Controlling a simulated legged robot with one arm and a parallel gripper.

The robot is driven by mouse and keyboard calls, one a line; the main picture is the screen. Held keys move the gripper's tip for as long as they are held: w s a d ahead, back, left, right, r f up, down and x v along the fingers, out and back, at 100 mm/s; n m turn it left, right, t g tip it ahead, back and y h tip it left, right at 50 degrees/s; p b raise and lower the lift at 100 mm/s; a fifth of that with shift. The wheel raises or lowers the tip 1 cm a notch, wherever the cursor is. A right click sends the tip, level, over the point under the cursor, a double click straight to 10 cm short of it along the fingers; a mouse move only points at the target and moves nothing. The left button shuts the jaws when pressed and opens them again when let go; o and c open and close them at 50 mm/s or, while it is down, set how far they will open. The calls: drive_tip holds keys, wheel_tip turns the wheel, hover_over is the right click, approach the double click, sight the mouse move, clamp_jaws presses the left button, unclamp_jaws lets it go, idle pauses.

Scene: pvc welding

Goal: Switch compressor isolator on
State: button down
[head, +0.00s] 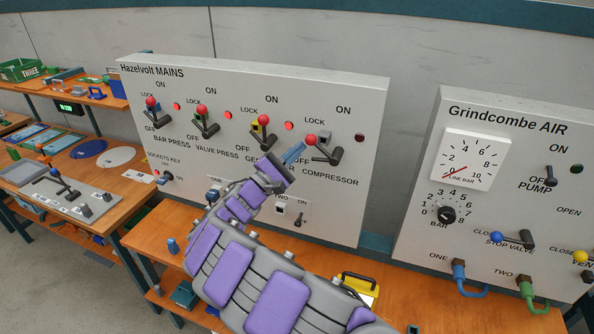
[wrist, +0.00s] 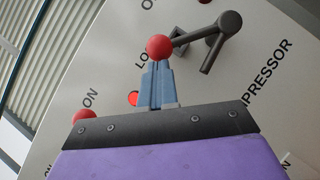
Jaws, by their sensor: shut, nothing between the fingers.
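Three similar isolators, BAR PRESS (head: 154,113), VALVE PRESS (head: 206,124) and a partly hidden one (head: 264,132), stand to the left with red lamps. The Grindcombe AIR panel (head: 420,220) stands to the right. A wooden bench (head: 400,282) runs below.

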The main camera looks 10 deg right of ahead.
drive_tip(key=r+m, duration=0.1)
drive_tip(key=m+g, duration=0.1)
drive_tip(key=d+r+m+g, duration=0.1)
drive_tip(key=shift+s+r+m, duration=0.25)
drive_tip(key=shift+r+m, duration=0.05)
drive_tip(key=shift+r, duration=0.05)
drive_tip(key=s+d+r+m+g+y+b, duration=0.2)
drive_tip(key=d+r+m+g+y, duration=0.1)
drive_tip(key=m, duration=0.3)
drive_tip(key=shift+d+r+m, duration=0.4)
drive_tip(key=shift+d+r, duration=0.05)
drive_tip(key=shift+d, duration=0.2)
drive_tip(key=shift+s, duration=0.1)
drive_tip(key=shift+a, duration=0.1)
